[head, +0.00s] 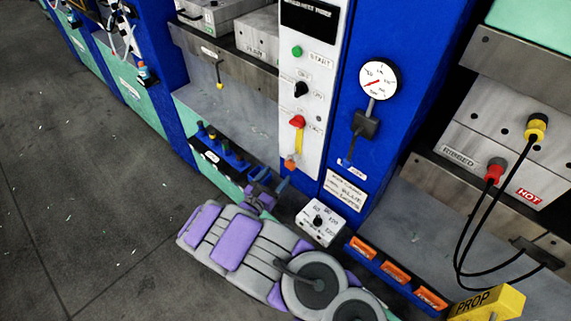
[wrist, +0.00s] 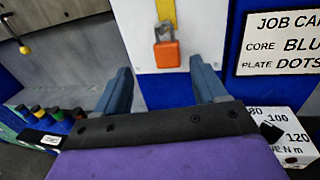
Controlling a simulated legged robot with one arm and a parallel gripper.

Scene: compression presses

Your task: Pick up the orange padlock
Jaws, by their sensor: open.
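The orange padlock (head: 291,164) hangs by its grey shackle at the lower end of a yellow strip on the white control panel. It also shows in the wrist view (wrist: 167,54), upright, at upper centre. My gripper (head: 273,180) is in front of the lower panel. In the wrist view my gripper (wrist: 162,75) has its two blue-grey fingers spread wide and empty. The padlock appears above and between the fingertips, apart from both. The yellow strip (head: 299,141) runs up to a red knob (head: 297,121).
A white dial box (head: 319,223) stands to the right of my gripper. A blue rack of coloured knobs (head: 222,152) is to the left. The grey floor (head: 90,200) at left is clear.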

